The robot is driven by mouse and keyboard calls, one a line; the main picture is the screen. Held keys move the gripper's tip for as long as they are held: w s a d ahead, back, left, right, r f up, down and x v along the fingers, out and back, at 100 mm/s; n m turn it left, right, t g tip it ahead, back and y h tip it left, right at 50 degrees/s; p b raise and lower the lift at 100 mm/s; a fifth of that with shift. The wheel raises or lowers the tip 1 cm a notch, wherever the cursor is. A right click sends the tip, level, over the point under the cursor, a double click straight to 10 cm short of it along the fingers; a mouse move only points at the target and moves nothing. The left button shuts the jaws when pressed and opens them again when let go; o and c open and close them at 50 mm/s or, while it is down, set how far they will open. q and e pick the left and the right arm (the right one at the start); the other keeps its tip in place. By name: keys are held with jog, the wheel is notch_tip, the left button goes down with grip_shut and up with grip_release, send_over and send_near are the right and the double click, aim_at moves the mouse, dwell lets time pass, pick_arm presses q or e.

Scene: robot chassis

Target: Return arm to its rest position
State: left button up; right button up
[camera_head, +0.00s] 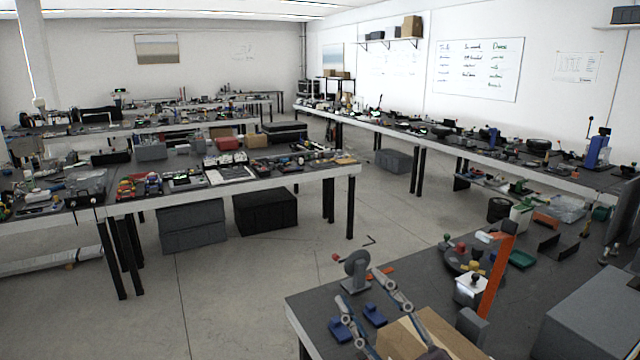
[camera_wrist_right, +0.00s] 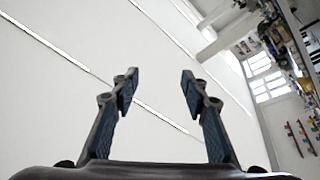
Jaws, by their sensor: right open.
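My right gripper (camera_head: 357,298) comes in at the bottom of the head view, in front of the near dark-topped workbench (camera_head: 410,272). Its two fingers are spread apart with nothing between them. In the right wrist view the gripper (camera_wrist_right: 158,88) is open and empty, with blue-grey pads facing each other across a gap. Behind the fingers that view shows the white ceiling with light strips, so the gripper points upward. My left gripper is in neither view.
On the near bench are a grey machine (camera_head: 356,270), blue blocks (camera_head: 374,315), a cardboard box (camera_head: 447,340), an orange upright piece (camera_head: 496,275) and a large grey box (camera_head: 597,318). A cluttered table (camera_head: 345,172) stands at left. Open floor (camera_head: 255,265) lies between.

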jog(key=w+d+f+m+h, duration=0.2)
jog(key=d+f+m+h, duration=0.4)
jog(key=d+m+h, duration=0.25)
jog(key=s+d+f+m+g+h, duration=0.2)
jog(key=s+d+f+g, duration=0.1)
jog(key=f, duration=0.5)
jog(key=s+d+f+m+g+h, duration=0.2)
jog(key=s+d+f+g+h, duration=0.15)
jog(key=f, duration=0.45)
jog(key=s+a+f+g+y, duration=0.1)
jog(key=s+f+g, duration=0.4)
jog(key=s+f, duration=0.45)
jog(key=s+a+f+g+y, duration=0.1)
jog(key=s+f+g, duration=0.45)
jog(key=s, duration=0.65)
notch_tip(320, 180, down, 29)
jog(key=b, duration=0.5)
jog(key=s+d+f+b, duration=0.1)
jog(key=s+f+b, duration=0.1)
jog(key=s+f, duration=0.7)
jog(key=s+d+f+g+b, duration=0.1)
jog(key=s+d+f+b, duration=0.1)
jog(key=s+f, duration=0.6)
jog(key=shift+s+d+f+b, duration=0.15)
jog(key=shift+s+f+b, duration=0.3)
jog(key=shift+f, duration=2.85)
